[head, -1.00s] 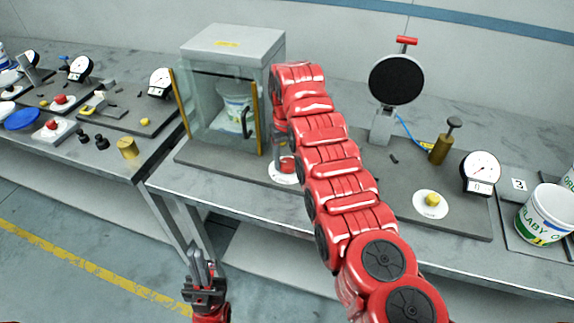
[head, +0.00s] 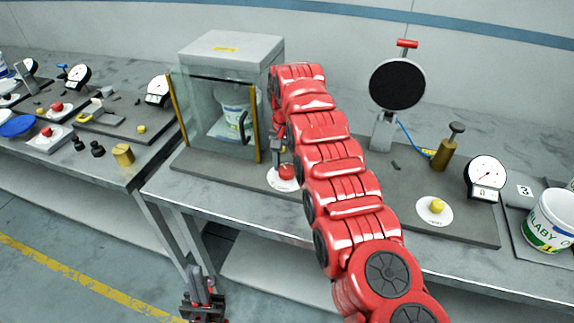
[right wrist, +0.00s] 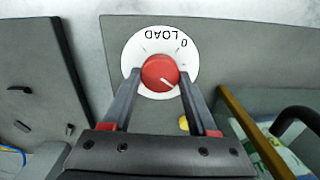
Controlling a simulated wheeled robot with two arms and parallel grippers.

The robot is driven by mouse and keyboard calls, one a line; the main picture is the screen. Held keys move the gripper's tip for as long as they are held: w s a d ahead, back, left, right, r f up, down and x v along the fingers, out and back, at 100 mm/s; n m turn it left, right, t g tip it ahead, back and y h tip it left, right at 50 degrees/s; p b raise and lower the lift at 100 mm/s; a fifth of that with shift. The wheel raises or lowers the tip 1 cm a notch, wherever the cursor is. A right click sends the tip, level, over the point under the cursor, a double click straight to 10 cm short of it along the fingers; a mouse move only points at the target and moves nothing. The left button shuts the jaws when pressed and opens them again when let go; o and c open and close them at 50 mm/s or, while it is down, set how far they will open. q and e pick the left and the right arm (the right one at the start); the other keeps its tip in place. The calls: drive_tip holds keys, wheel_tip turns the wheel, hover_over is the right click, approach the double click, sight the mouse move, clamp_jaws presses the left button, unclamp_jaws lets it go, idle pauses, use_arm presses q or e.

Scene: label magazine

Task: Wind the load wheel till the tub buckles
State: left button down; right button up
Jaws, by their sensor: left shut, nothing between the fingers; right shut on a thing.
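The load wheel is a red knob (right wrist: 160,73) on a white dial plate marked LOAD (right wrist: 149,42) in the right wrist view. My right gripper (right wrist: 160,80) is shut on the knob, one finger on each side. The knob's white mark points down and right in that view. In the head view the knob (head: 287,172) is partly hidden by my right arm. The white tub (head: 234,104) stands upright inside the glass-sided press box (head: 224,48); I cannot tell if its wall is buckled. My left gripper (head: 203,292) is shut and empty, low in front of the bench.
A black round disc (head: 397,85) stands on a post behind. Another tub (head: 550,224) is at the right edge. A second bench lies left, across a gap.

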sight(287, 169)
drive_tip(key=shift+m, duration=0.3)
drive_tip(key=o, duration=1.4)
drive_tip(key=shift+r, duration=0.1)
wheel_tip(287, 169, up, 17)
drive_tip(key=p, duration=1.6)
drive_tip(key=shift+r, duration=0.1)
